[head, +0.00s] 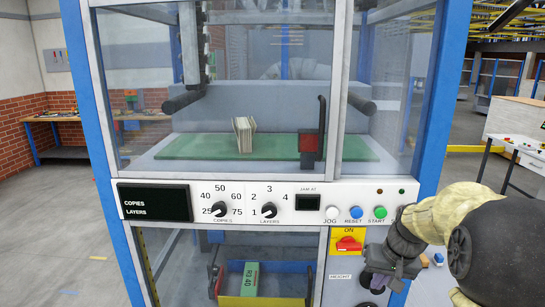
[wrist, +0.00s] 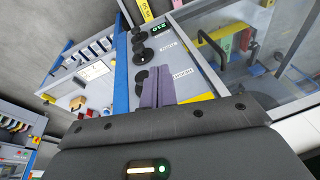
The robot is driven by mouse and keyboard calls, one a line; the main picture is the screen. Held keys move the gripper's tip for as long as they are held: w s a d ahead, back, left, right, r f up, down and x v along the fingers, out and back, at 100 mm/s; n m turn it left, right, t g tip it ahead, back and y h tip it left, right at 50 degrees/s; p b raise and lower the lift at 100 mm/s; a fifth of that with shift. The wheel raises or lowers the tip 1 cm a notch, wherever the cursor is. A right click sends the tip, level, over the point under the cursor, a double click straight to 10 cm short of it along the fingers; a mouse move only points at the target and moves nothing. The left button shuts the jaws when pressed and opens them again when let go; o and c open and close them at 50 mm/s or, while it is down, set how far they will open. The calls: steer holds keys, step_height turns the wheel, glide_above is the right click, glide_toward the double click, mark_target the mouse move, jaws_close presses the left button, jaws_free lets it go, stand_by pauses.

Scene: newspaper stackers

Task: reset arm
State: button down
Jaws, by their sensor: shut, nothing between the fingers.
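My arm comes in from the right of the head view, in front of the stacker machine (head: 337,210). My gripper (head: 385,280) points downward near the red rotary switch on its yellow plate (head: 347,242), at the lower right of the control panel. In the wrist view, my gripper (wrist: 154,88) shows as two purple-grey fingers lying together, shut and empty. Dark knobs (wrist: 140,55) on the machine's front show just beyond the fingertips. Whether the gripper touches the machine, I cannot tell.
A paper stack (head: 243,134) stands on the green bed (head: 180,146) behind glass. The panel has a copies knob (head: 220,210), a layers knob (head: 268,211) and buttons such as the green start (head: 379,212). A yellow tray (head: 255,300) sits below. Open floor (head: 60,220) lies left.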

steer(key=s+a+f+n, duration=0.1)
steer(key=s+a+f, duration=0.3)
steer(key=s, duration=0.3)
steer(key=s+a+f+n+h, duration=0.1)
steer(key=s+a+f, duration=0.3)
steer(key=s+a, duration=0.2)
steer(key=shift+s, duration=0.95)
steer(key=c, duration=2.1)
jaws_free()
